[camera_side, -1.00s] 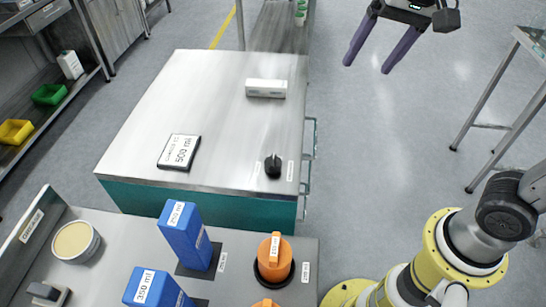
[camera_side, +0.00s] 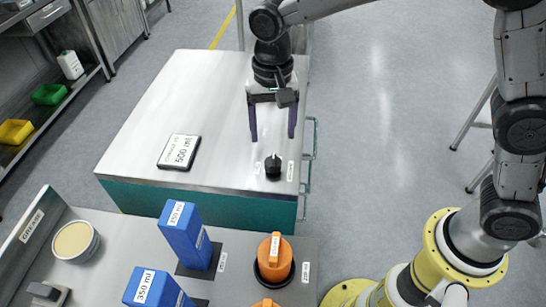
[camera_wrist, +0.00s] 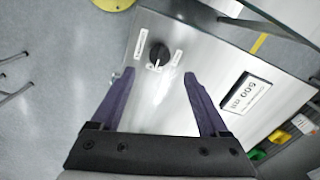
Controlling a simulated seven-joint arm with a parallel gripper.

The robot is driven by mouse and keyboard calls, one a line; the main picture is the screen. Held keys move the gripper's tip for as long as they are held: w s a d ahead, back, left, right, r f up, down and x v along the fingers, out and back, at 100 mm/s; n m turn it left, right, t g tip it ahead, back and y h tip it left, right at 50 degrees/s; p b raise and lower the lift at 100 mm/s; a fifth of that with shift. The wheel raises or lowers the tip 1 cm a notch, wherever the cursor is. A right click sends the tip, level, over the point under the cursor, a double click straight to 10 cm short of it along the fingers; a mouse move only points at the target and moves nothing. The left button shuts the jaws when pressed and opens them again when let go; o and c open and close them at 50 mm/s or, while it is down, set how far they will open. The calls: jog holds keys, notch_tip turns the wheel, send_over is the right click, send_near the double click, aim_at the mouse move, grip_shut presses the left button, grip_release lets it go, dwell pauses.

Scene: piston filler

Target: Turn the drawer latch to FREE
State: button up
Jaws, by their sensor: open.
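The drawer latch is a black knob (camera_side: 273,166) on the steel cabinet top near its front right corner. Small white labels stand on either side of it, too small to read. In the wrist view the knob (camera_wrist: 158,54) has a white mark on its edge and lies beyond the fingertips, between their lines. My gripper (camera_side: 272,138) points down above the cabinet top, just behind the knob in the side view. Its two purple fingers are wide apart and empty, and they do not touch the knob. My gripper also shows in the wrist view (camera_wrist: 158,75).
A "500 ml" sign (camera_side: 179,152) lies left on the cabinet top (camera_side: 150,120). Drawer handles (camera_side: 311,150) stick out on the cabinet's right side. In front, a bench holds blue blocks (camera_side: 184,235), an orange part (camera_side: 275,259) and a round tub (camera_side: 75,241). Steel around the knob is clear.

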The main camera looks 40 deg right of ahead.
aim_at(273, 162)
notch_tip(273, 162, down, 9)
jog(key=shift+f, duration=0.1)
dwell(0.4)
grip_shut()
